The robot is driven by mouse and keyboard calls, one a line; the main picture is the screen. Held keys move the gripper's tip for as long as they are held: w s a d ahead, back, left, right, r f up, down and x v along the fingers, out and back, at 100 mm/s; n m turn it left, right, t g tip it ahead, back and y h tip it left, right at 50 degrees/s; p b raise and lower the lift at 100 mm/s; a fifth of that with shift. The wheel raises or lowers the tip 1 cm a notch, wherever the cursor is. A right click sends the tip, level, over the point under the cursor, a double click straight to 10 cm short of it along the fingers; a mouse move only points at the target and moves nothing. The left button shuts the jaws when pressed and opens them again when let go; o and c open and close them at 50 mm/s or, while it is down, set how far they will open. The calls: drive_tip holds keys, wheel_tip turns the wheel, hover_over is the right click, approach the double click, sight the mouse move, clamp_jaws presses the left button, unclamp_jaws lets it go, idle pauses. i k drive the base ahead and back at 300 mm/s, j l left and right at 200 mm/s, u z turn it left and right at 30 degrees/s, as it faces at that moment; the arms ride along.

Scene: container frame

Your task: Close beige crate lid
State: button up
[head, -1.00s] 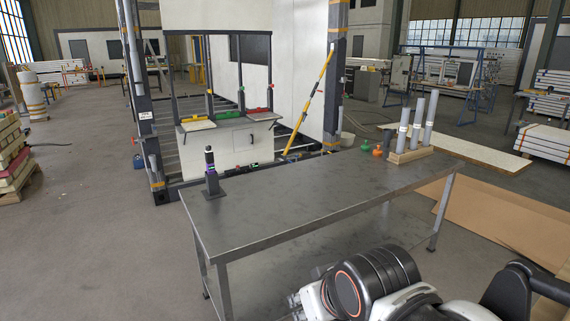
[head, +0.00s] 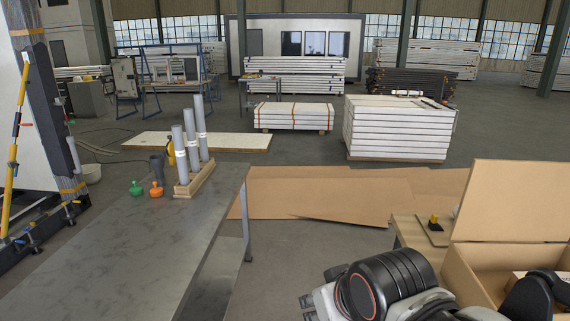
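The beige crate (head: 464,271) is at the lower right of the head view, cut off by the right edge. Its lid (head: 512,200) stands up, open, at the far side of the crate. Part of the crate's inside shows, with a pale item in it. My dark and white arm is in front of the crate and hides part of its front and inside. My gripper's fingers cannot be made out in this view.
A small board with a yellow and black object (head: 434,223) lies left of the crate. A long metal table (head: 110,240) is at the left, holding upright grey tubes (head: 180,155) in a wooden stand and green and orange items. Cardboard sheets (head: 310,190) cover the floor between.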

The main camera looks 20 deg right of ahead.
sight(501, 201)
drive_tip(key=i+z, duration=0.2)
drive_tip(key=z, duration=0.25)
drive_tip(key=i+j+z, duration=0.1)
drive_tip(key=z, duration=0.35)
drive_tip(key=i+j+z, duration=0.2)
drive_tip(key=z, duration=0.3)
drive_tip(key=i+j+z, duration=0.2)
drive_tip(key=z, duration=0.25)
drive_tip(key=j+z, duration=0.3)
drive_tip(key=z, duration=0.15)
drive_tip(key=i+j+z, duration=0.2)
drive_tip(key=j+z, duration=0.15)
drive_tip(key=i+j+z, duration=0.15)
drive_tip(key=j+z, duration=0.6)
drive_tip(key=j, duration=0.25)
drive_tip(key=j+z, duration=0.35)
drive_tip(key=j, duration=0.15)
drive_tip(key=i+j, duration=0.1)
drive_tip(key=j, duration=0.25)
drive_tip(key=i+j, duration=0.1)
drive_tip(key=j, duration=0.25)
drive_tip(key=i+j, duration=0.1)
drive_tip(key=j, duration=0.25)
drive_tip(key=j+u, duration=0.1)
drive_tip(key=j, duration=0.25)
drive_tip(key=i, duration=0.05)
